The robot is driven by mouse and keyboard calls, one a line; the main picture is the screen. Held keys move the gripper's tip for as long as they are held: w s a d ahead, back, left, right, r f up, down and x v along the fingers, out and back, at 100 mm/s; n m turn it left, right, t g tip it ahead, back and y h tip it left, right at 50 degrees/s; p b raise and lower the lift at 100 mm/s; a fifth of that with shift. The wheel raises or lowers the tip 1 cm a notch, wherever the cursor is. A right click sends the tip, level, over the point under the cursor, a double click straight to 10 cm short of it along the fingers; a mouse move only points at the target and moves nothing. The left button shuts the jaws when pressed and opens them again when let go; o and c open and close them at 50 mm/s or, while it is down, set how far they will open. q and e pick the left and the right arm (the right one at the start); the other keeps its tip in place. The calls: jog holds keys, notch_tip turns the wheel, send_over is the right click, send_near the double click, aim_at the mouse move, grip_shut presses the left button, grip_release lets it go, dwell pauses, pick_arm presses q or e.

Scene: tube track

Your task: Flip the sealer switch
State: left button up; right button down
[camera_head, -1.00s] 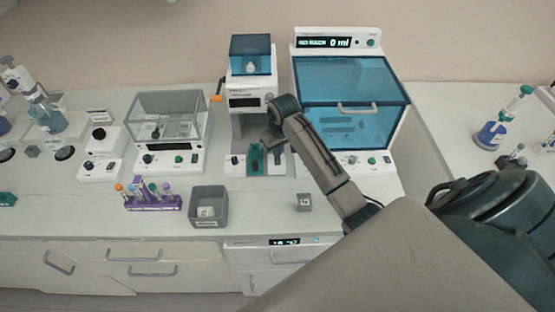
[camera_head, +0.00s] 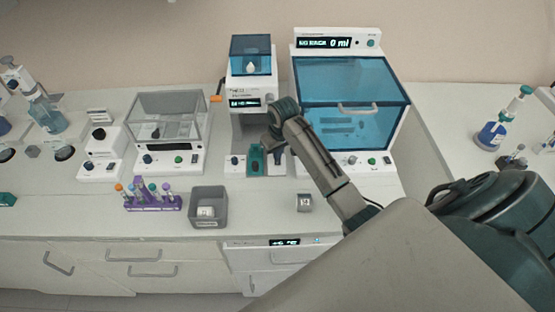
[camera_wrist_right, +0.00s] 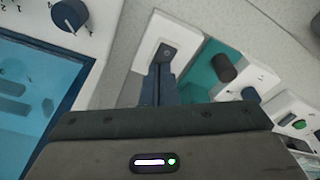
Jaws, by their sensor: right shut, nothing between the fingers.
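The sealer (camera_head: 250,85) is a tall white device with a blue clear top and an orange-tipped lever on its left. Its small front display (camera_head: 245,103) shows lit characters. A dark rocker switch (camera_wrist_right: 167,51) sits on a white part of its base, right of the teal slot in the head view. My right gripper (camera_wrist_right: 160,82) is shut and empty. Its fingertips are at the near edge of the switch; I cannot tell whether they touch. In the head view the right gripper (camera_head: 277,155) is low over the base's right part. My left gripper is not in view.
A blue-lidded cabinet (camera_head: 350,85) stands right of the sealer, close to my right arm. A grey-lidded device (camera_head: 170,115), a purple tube rack (camera_head: 150,199) and a grey bin (camera_head: 208,220) are to the left. A small grey block (camera_head: 304,203) lies on the front counter.

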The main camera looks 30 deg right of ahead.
notch_tip(320, 180, up, 2)
jog(key=shift+d+r+p, duration=0.1)
jog(key=shift+r+p, duration=0.1)
jog(key=shift+p, duration=0.25)
jog(key=shift+r, duration=2.2)
